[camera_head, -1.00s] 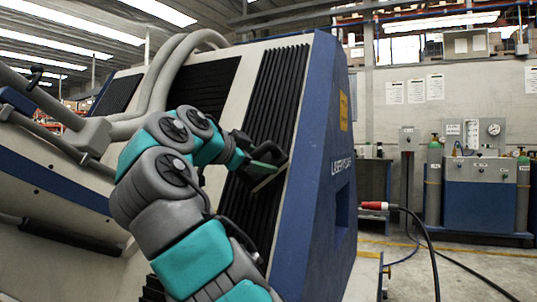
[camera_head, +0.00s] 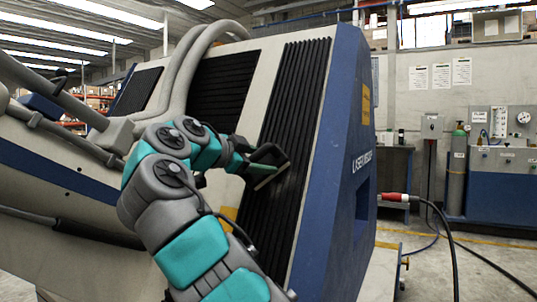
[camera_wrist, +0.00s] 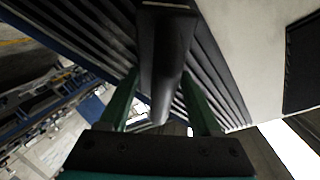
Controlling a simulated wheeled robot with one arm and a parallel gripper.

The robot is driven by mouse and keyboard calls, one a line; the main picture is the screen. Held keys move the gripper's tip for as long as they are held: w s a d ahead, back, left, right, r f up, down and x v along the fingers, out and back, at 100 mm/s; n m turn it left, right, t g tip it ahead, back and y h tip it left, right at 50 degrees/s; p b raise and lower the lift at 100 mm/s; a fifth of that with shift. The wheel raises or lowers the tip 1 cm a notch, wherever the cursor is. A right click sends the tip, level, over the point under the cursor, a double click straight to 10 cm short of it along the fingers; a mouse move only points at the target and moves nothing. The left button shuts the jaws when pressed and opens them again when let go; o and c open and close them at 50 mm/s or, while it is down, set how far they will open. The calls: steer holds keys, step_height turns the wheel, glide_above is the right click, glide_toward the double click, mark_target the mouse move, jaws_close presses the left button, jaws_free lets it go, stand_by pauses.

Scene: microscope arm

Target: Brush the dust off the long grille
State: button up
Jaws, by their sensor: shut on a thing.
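The long grille (camera_head: 292,100) is a tall black ribbed panel slanting down the pale front of the big machine in the head view. Its dark ribs also show in the wrist view (camera_wrist: 85,30). My gripper (camera_head: 258,165) is in front of the grille's middle, its green fingers shut on a dark brush (camera_head: 270,177) with a pale edge toward the grille. In the wrist view the brush's dark handle (camera_wrist: 166,60) runs between the fingers. I cannot tell whether the bristles touch the ribs. My arm hides part of the lower grille. No dust is clearly visible.
A shorter black grille (camera_head: 220,95) and thick grey hoses (camera_head: 182,70) are to the left. A blue side panel (camera_head: 340,150) borders the grille on the right. A red plug with a black cable (camera_head: 398,198) sticks out beyond it.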

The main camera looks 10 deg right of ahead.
steer(key=shift+w+a+r+p, duration=0.1)
steer(key=shift+w+a+p, duration=0.3)
steer(key=shift+a, duration=0.15)
steer(key=shift+w+a+r+p, duration=0.15)
steer(key=shift+w+a+p, duration=0.3)
steer(key=shift+p, duration=0.4)
steer(key=shift+w+a+p, duration=0.5)
steer(key=shift+a+p, duration=0.25)
steer(key=shift+p, duration=0.15)
steer(key=shift+a+f, duration=0.1)
steer(key=shift+f, duration=0.3)
steer(key=shift+s+a+f+b, duration=0.2)
steer(key=shift+f+b, duration=0.25)
steer(key=shift+b, duration=0.2)
steer(key=shift+s+a+f+b, duration=0.1)
steer(key=shift+s+f+b, duration=0.1)
steer(key=shift+f+b, duration=0.35)
steer(key=s+d+b, duration=0.8)
steer(key=d+b, duration=0.2)
steer(key=shift+d+r, duration=0.25)
steer(key=shift+r, duration=0.05)
